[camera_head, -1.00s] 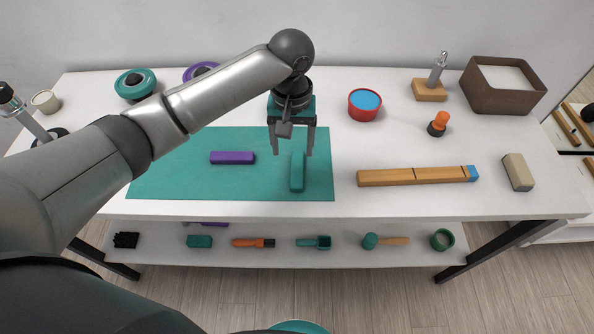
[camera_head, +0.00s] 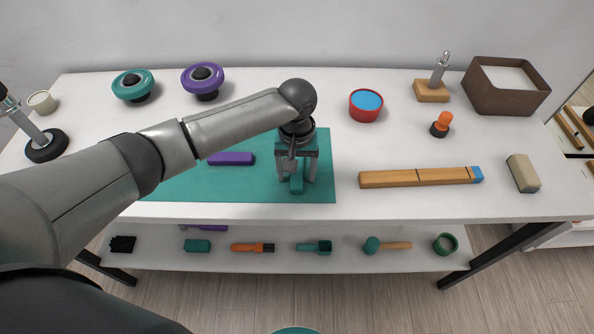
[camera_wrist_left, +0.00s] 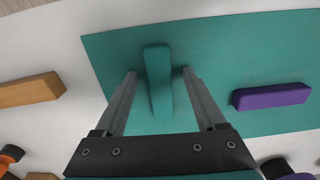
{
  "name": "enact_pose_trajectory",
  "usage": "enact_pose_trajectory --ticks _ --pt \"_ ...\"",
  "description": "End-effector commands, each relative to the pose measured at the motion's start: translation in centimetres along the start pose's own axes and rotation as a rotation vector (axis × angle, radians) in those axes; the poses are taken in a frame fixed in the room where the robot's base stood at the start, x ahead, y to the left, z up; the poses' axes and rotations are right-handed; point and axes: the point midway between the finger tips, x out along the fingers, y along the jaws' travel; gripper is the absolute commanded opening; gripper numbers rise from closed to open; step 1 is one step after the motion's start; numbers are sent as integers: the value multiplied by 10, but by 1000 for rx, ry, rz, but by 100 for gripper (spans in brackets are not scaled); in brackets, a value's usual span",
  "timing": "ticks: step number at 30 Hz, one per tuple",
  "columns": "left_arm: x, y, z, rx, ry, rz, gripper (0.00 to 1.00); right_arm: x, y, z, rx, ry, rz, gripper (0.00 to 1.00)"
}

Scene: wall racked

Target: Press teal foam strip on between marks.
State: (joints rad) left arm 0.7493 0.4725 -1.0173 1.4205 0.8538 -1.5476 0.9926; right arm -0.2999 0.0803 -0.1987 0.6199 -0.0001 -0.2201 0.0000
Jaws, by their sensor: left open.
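The teal foam strip (camera_head: 297,184) lies on the teal mat (camera_head: 235,187); in the head view my gripper partly hides it. In the left wrist view the strip (camera_wrist_left: 158,82) lies lengthwise between my open fingers, with a gap on each side. My left gripper (camera_head: 297,178) is open and low over the strip, pointing down. A wooden bar (camera_head: 400,178) with thin dark marks across it and a blue right end (camera_head: 476,174) lies to the right of the mat. My right gripper is not in view.
A purple strip (camera_head: 231,158) lies on the mat to the left. A beige block (camera_head: 523,173) is right of the bar. A red tub (camera_head: 366,105), an orange-topped tool (camera_head: 442,123) and a brown box (camera_head: 505,87) stand further back. The white table between mat and bar is clear.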

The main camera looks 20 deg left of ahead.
Motion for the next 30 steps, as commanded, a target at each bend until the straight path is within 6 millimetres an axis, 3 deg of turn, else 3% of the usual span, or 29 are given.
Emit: enact_pose_trajectory --ticks 2,20,30 --pt "0 0 0 0 0 1 67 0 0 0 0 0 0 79" --pt "-1 0 0 0 0 1 0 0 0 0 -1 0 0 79" --pt "-1 0 0 0 0 1 0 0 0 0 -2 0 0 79"
